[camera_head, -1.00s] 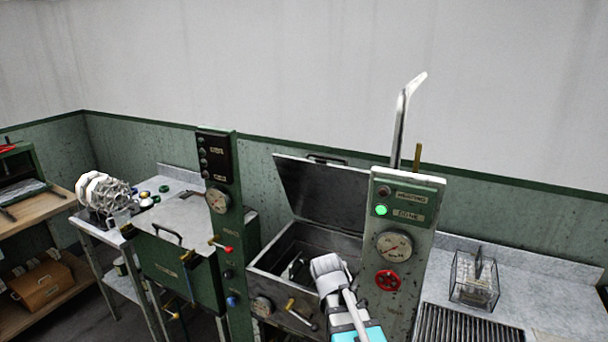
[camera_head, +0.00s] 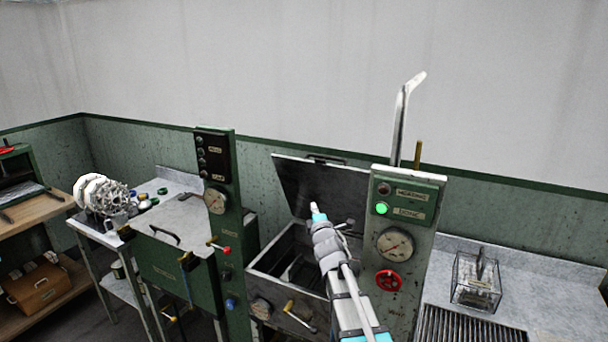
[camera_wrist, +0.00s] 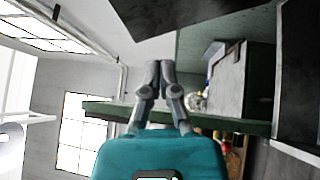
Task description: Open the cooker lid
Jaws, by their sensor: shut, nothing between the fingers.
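The cooker is the grey metal basin (camera_head: 262,262) in the middle of the head view. Its dark lid (camera_head: 312,185) stands raised and leans back near the wall, so the basin is open at the top. My gripper (camera_head: 315,207) is in front of the lower part of the lid, above the basin; I cannot tell whether it touches the lid. In the wrist view my gripper (camera_wrist: 160,68) has its two grey fingers together, with nothing between them. My arm hides part of the basin's right side.
A grey panel (camera_head: 408,262) with a lit green lamp, gauge and red wheel stands right of the basin. A green panel (camera_head: 217,255) stands left, beside a green unit with a closed lid (camera_head: 183,222). A tall metal lever (camera_head: 400,125) rises behind the grey panel.

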